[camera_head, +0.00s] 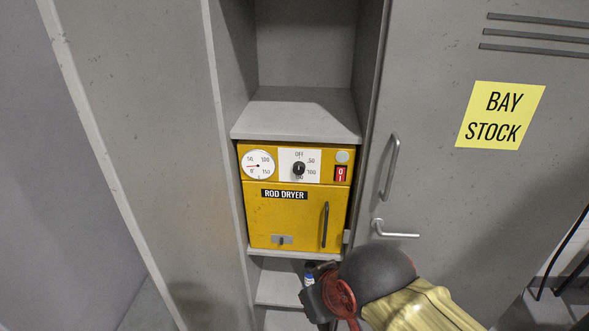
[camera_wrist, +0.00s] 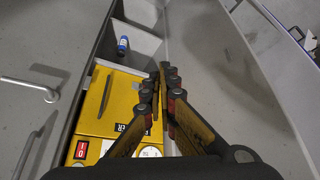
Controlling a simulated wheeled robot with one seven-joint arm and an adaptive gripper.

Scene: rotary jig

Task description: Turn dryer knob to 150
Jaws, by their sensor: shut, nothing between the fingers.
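The yellow rod dryer (camera_head: 290,218) sits on a cabinet shelf in the head view. Its black knob (camera_head: 298,168) is on a white dial plate with OFF at the top, 50 and 100 on the right and a partly unreadable mark at the bottom. The knob's light pointer mark looks turned up toward OFF. My gripper (camera_wrist: 160,72) is shut and empty in the wrist view, in front of the yellow dryer front (camera_wrist: 110,103) and apart from the knob. In that view the knob is hidden.
A round gauge (camera_head: 258,165) and a red switch (camera_head: 340,173) flank the knob. The dryer door has a black handle (camera_head: 325,225). A blue bottle (camera_wrist: 123,45) stands below the dryer. The BAY STOCK door (camera_head: 450,190) with metal handles is at right; a grey panel (camera_head: 140,130) is left.

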